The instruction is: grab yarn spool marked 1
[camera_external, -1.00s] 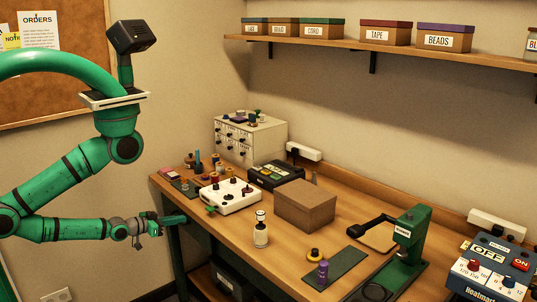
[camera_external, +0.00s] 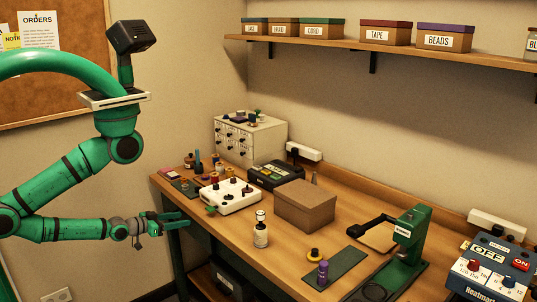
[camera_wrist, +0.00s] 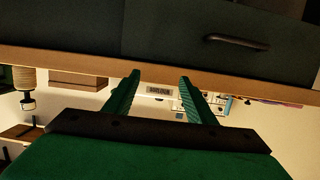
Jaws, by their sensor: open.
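My gripper (camera_external: 186,217) is open and empty at the bench's left front edge, apart from the spools. In the wrist view, its green fingers (camera_wrist: 160,80) are spread and the scene looks upside down.
A small drawer cabinet (camera_external: 262,138) is behind. Dark drawer fronts (camera_wrist: 220,40) fill the top of the wrist view.

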